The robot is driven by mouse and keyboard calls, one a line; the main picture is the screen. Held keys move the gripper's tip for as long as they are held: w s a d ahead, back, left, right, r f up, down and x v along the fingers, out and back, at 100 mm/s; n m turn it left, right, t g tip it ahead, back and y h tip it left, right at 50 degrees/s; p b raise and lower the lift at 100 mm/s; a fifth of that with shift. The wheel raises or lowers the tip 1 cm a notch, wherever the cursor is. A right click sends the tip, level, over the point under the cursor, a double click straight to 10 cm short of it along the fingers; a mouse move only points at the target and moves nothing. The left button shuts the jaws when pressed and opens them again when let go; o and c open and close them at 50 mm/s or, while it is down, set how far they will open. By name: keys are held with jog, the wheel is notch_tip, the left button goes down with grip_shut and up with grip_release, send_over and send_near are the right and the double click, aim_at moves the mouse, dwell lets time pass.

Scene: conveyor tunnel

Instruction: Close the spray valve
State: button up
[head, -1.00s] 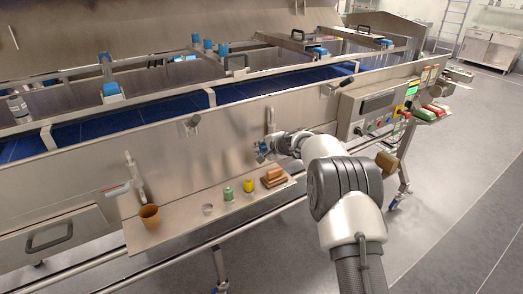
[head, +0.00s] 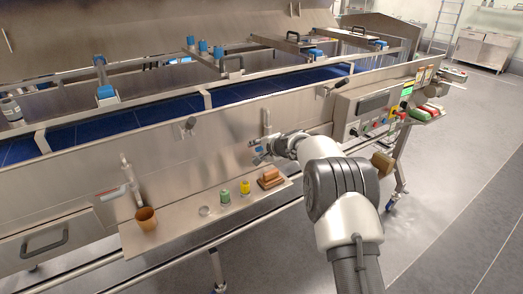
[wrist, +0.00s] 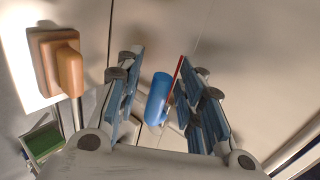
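My gripper (head: 259,153) is in front of the steel side panel, just above the shelf. In the wrist view my gripper (wrist: 160,62) has its blue-padded fingers spread apart. A blue cylindrical handle (wrist: 158,98) is between them, with a visible gap on the left. A thin red strip (wrist: 178,72) runs beside the right finger. I cannot tell whether the fingers touch the handle. A vertical pipe fitting (head: 266,121) is on the panel just above my gripper. Another pipe fitting with a red-marked lever (head: 112,192) is farther left. Which fitting is the spray valve is unclear.
The steel shelf (head: 180,226) holds an orange-brown cup (head: 146,218), a small clear dish (head: 205,211), a green container (head: 225,196), a yellow one (head: 245,188) and a brown block-like object (head: 270,178). The control box (head: 372,108) is at right. Floor is clear at right.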

jog(key=v, duration=1.2)
jog(key=shift+f, duration=0.1)
